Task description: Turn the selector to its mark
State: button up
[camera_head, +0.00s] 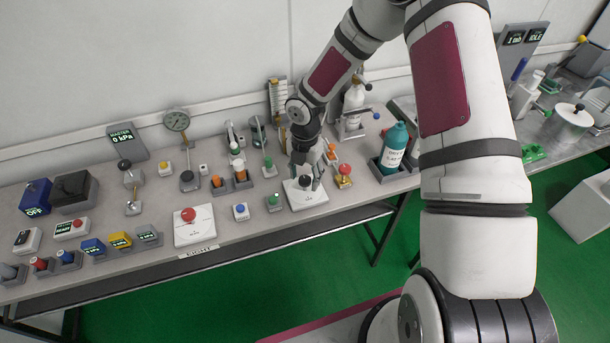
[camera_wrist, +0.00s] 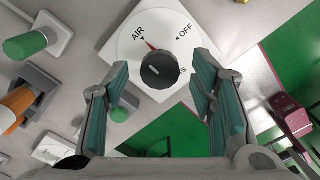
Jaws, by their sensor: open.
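The selector is a round black knob (camera_wrist: 160,71) on a square white plate (camera_wrist: 128,50), seen from above in the wrist view. The plate reads AIR at upper left, OFF at upper right, and a partly hidden label ending in S at lower right. A red pointer tip at the knob's upper left points toward AIR. My gripper (camera_wrist: 160,88) is open, with one teal-padded finger on each side of the knob; I cannot tell whether either touches it. In the head view my gripper (camera_head: 308,168) is over the selector plate (camera_head: 311,202) at the table's front edge.
A red-knobbed device (camera_head: 344,174) stands just right of the selector, and a teal bottle (camera_head: 394,146) farther right. A green button (camera_head: 274,200) and a blue button (camera_head: 240,211) are to the left. Orange-and-dark holders (camera_head: 240,176) stand behind left.

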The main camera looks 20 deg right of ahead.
jog(key=shift+f, duration=0.1)
jog(key=c, duration=1.2)
jog(key=shift+m, duration=0.3)
jog(key=m, duration=0.3)
jog(key=shift+m+b, duration=0.3)
jog(key=shift+b, duration=0.1)
jog(key=m, duration=0.4)
jog(key=shift+m, duration=0.3)
jog(key=m+b, duration=0.1)
jog(key=m, duration=0.3)
jog(key=shift+m+b, duration=0.3)
jog(key=shift+m, duration=2.2)
